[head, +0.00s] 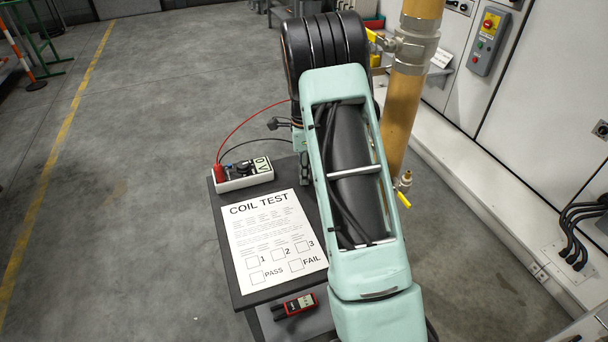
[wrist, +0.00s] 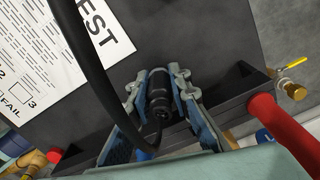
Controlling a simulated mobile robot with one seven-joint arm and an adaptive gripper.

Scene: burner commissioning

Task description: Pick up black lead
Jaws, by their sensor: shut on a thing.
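In the wrist view, my gripper (wrist: 159,82) is shut on the black lead (wrist: 160,100), with its fingers on both sides of a dark ribbed cylindrical end. A thick black cable curves across the left of that view. In the head view, a thin black lead (head: 262,139) and a red lead (head: 252,121) run from the meter (head: 243,175) on the cart up toward my arm. My arm covers the middle of the head view, and the gripper's grip on the lead is hidden there.
The COIL TEST sheet (head: 268,240) lies on the dark cart top (head: 234,268). A red and black device (head: 296,305) sits on a lower shelf. A yellow pipe (head: 402,110) with a small yellow-handled valve (head: 405,188) stands right of my arm. Open floor lies left.

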